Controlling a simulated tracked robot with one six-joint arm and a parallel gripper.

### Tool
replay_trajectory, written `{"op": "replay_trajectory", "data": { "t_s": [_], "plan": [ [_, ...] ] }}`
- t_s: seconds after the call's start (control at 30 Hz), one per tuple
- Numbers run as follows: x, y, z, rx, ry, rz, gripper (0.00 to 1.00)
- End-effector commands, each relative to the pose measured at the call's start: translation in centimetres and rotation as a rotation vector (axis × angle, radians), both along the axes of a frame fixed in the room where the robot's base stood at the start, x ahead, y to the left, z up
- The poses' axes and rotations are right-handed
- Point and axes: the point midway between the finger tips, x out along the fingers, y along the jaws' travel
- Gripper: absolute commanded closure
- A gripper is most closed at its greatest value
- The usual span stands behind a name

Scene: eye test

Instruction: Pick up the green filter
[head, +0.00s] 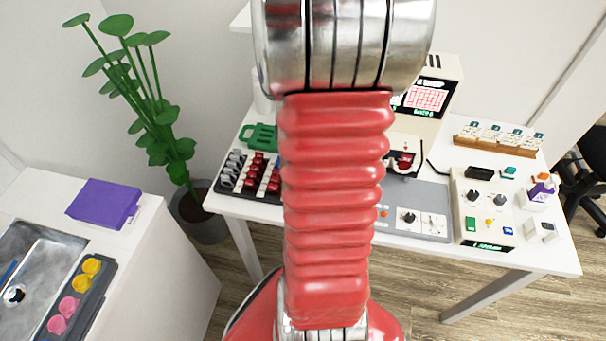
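No thing is plainly recognisable as the green filter in the head view. Several green things show on the white table. A larger green piece with an opening like a handle (260,137) lies at the table's back left, partly behind my arm. A small teal-green block (509,172) is at the right, by the control box. I cannot tell which is the filter. My arm's red ribbed sleeve and silver joint fill the middle of the view. My gripper is out of view.
A sink counter (165,240), potted plant (200,215) and black chair (580,170) stand around.

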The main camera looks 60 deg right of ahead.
Motion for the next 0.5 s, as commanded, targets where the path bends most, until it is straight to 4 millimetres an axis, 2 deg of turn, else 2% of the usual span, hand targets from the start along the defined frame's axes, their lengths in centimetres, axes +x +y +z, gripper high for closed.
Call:
{"op": "replay_trajectory", "data": {
  "t_s": [0.4, 0.5],
  "plan": [
    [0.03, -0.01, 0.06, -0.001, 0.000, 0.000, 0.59],
    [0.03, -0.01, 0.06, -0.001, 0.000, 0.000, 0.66]
  ]
}}
